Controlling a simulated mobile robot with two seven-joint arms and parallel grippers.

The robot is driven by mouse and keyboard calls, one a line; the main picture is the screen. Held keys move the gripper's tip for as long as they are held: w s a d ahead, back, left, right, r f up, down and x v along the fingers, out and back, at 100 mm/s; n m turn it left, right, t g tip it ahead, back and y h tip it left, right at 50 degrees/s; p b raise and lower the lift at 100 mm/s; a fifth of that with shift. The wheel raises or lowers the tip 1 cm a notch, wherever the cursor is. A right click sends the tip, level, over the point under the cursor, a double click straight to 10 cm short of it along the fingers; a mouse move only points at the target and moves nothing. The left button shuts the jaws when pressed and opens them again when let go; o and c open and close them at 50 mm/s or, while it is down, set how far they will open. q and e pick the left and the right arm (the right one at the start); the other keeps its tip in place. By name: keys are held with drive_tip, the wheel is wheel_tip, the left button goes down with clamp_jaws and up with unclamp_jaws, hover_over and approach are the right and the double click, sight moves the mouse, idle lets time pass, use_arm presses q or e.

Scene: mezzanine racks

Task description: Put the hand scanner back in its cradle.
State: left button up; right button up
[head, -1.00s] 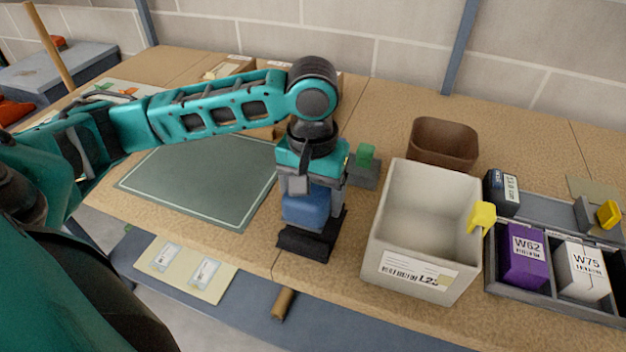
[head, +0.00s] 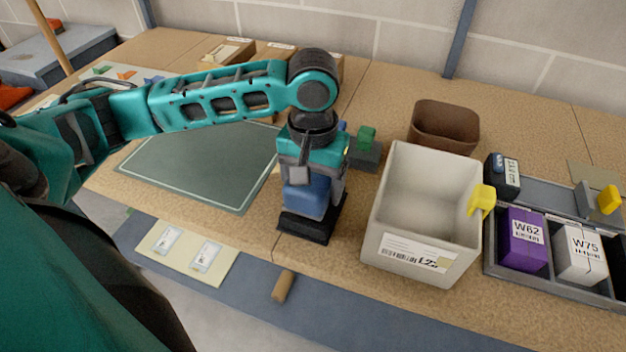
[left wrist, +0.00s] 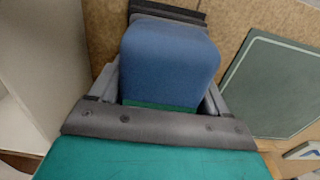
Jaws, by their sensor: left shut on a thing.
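My left gripper (head: 312,178) points down and is shut on a blue block-like body, which I take for the hand scanner (head: 307,197). In the left wrist view the blue body (left wrist: 168,62) sits between the two grey fingers. A black base, apparently the cradle (head: 308,226), is directly under it on the bench's front part. Its dark edge shows beyond the blue body in the left wrist view (left wrist: 165,12). The scanner's lower end meets the black base in the picture; whether it is fully seated I cannot tell. My right gripper is not in view.
A pale bin (head: 385,215) with a yellow clip stands close right of the gripper. A grey block with a green piece (head: 367,138) is behind. A green mat (head: 205,165) lies left. A brown tub (head: 445,125) and grey tray (head: 560,285) are farther right. A small brown cylinder (head: 283,286) lies in front.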

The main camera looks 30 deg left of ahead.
use_arm(q)
drive_tip(key=shift+f, duration=0.25)
drive_tip(key=shift+f, duration=0.85)
drive_tip(key=o, duration=1.2)
wheel_tip(320, 180, up, 13)
drive_tip(key=shift+f, duration=0.1)
